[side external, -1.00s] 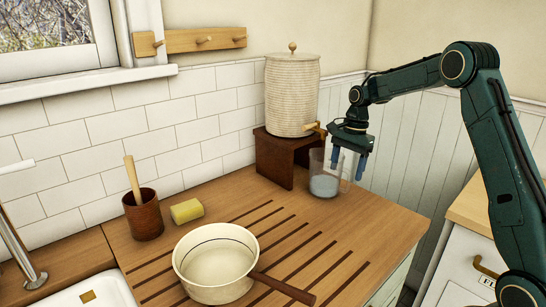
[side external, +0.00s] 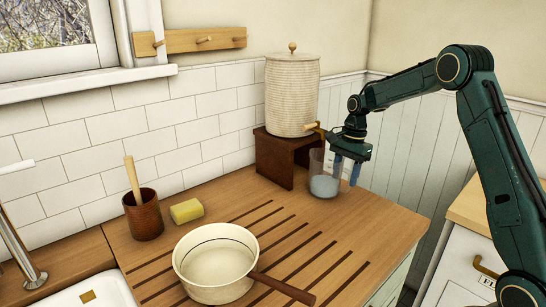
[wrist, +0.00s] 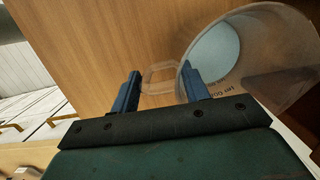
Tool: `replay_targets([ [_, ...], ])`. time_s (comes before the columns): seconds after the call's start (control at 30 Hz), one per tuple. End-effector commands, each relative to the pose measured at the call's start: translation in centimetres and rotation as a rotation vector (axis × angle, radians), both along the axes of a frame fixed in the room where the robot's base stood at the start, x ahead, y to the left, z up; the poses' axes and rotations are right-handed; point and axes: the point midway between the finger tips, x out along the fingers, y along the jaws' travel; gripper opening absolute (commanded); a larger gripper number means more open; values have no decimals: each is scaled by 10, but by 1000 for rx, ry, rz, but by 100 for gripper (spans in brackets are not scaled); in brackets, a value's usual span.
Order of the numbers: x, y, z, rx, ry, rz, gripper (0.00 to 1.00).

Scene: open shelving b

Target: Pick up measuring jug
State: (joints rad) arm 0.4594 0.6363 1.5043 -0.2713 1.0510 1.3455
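The measuring jug (side external: 323,185) is a clear, upright vessel on the wooden counter, with a pale grey-blue bottom. It also shows at the right of the wrist view (wrist: 222,50), with its clear handle (wrist: 158,76) beside it. My gripper (side external: 345,177) points down at the jug's right side, and its blue fingers are apart. In the wrist view my gripper (wrist: 161,75) has the handle between its fingertips, with a gap on the left. The right finger overlaps the jug's wall; I cannot tell whether it touches or reaches inside.
A ribbed crock (side external: 292,95) with a tap stands on a dark wooden stand (side external: 275,158) close behind the jug. A cream saucepan (side external: 215,262), a yellow sponge (side external: 187,210) and a brown utensil pot (side external: 143,215) are farther left.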

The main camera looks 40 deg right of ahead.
Motion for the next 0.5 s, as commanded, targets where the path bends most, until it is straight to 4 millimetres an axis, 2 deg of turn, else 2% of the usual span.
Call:
replay_targets([
  [0.03,0,0,0,1,1,1,20],
  [0.13,0,1,0,1,2,2,0],
  [0.5,0,0,1,0,-2,3,0],
])
